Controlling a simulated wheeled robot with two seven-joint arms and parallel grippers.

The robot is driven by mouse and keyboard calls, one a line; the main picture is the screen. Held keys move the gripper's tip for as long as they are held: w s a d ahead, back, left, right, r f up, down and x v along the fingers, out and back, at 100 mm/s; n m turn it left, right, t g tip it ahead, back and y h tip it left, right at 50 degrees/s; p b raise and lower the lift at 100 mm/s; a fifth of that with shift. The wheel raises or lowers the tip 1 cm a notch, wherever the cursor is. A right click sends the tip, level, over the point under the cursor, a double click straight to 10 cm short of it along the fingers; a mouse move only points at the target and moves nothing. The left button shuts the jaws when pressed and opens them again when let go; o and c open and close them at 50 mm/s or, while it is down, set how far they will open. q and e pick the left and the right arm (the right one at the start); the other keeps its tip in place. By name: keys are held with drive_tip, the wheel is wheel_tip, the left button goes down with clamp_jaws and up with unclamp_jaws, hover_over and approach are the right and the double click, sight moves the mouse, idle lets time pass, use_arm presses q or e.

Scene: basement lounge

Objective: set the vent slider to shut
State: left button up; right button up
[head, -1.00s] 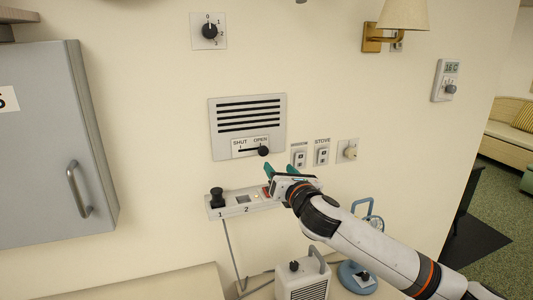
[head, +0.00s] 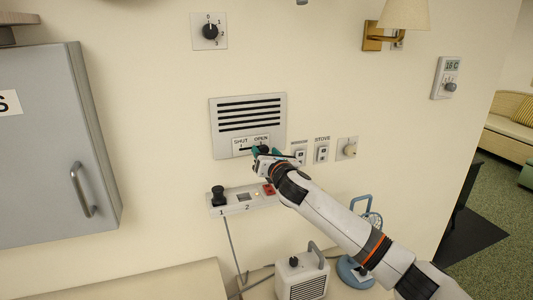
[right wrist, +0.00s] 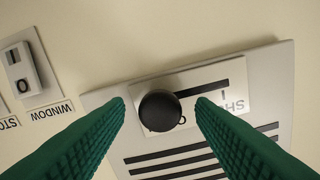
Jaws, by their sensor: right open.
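The vent (head: 248,113) is a grey wall plate with dark slats. Below the slats is a white label reading SHUT on the left and OPEN on the right. Its round black slider knob (head: 264,149) is at the OPEN end of the slot. In the right wrist view the knob (right wrist: 160,110) sits between the two green fingers of my right gripper (right wrist: 160,108), with a gap on each side. My right gripper also shows in the head view (head: 268,152), open at the knob and partly covering it. My left gripper is not in view.
A power strip (head: 230,208) with a black plug and a red switch is below the vent. Wall switches (head: 321,153) are to the right, one marked WINDOW in the wrist view. A grey cabinet (head: 45,150) is at left. A small heater (head: 301,278) stands below.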

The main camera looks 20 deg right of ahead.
sight(239, 150)
clamp_jaws()
drive_tip(key=a+p, duration=0.1)
drive_tip(key=a, duration=0.5)
drive_tip(key=shift+s+a, duration=0.15)
drive_tip(key=shift+a, duration=0.15)
drive_tip(key=shift+d, duration=0.15)
drive_tip(key=shift+c, duration=1.3)
unclamp_jaws()
drive_tip(key=shift+o, duration=1.3)
drive_tip(key=shift+a, duration=0.25)
